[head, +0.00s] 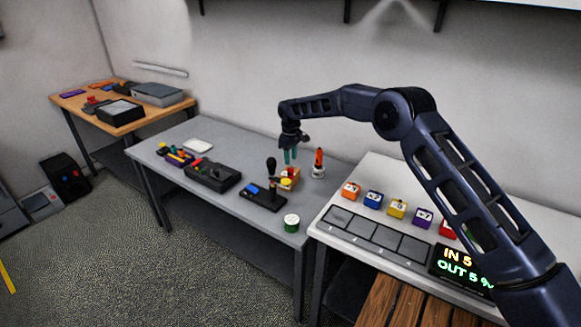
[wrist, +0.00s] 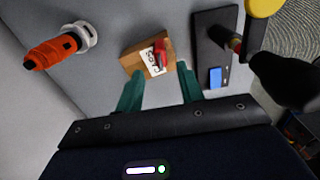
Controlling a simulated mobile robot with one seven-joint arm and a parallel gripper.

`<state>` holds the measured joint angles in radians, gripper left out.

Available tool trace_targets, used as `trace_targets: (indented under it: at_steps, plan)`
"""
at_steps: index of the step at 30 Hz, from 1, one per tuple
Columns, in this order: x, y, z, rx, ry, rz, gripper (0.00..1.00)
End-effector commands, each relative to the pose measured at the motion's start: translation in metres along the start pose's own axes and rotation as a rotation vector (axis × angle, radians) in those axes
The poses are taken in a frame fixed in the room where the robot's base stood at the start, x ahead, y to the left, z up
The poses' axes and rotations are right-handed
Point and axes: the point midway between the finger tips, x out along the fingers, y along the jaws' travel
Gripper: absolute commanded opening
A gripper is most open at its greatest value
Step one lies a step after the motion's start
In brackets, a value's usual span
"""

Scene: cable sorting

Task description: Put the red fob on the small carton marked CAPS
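The small carton (wrist: 133,60) is a brown box with a white label on top; the lettering appears upside down in the wrist view and looks like CAPS. The red fob (wrist: 159,54) lies on top of the carton, over part of the label. My gripper (wrist: 161,71) has two teal fingers spread apart with nothing between them. The fingertips are close to the carton's near edge in the wrist view and apart from the fob. In the head view my gripper (head: 291,157) hangs just above the carton (head: 294,184), which is partly hidden there.
An orange-handled item on a white base (head: 319,164) stands right of the carton. A black plate with levers (head: 262,196) is close in front, with a tall black knob and a yellow knob. A green-sided tin (head: 292,223) stands at the grey table's front corner.

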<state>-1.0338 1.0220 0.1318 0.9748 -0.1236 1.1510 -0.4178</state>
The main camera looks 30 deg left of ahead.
Motion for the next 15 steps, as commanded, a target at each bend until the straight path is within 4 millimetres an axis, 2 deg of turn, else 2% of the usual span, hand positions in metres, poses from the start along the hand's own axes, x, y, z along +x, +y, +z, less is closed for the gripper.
trace_targets:
  at_steps: [1, 6, 15]
  plan:
    - [-0.009, 0.000, 0.000, 0.000, 0.002, 0.001, 0.38]
    - [-0.026, 0.000, 0.000, 0.000, 0.000, 0.000, 0.38]
    - [-0.035, 0.000, 0.000, 0.000, 0.000, -0.001, 0.38]
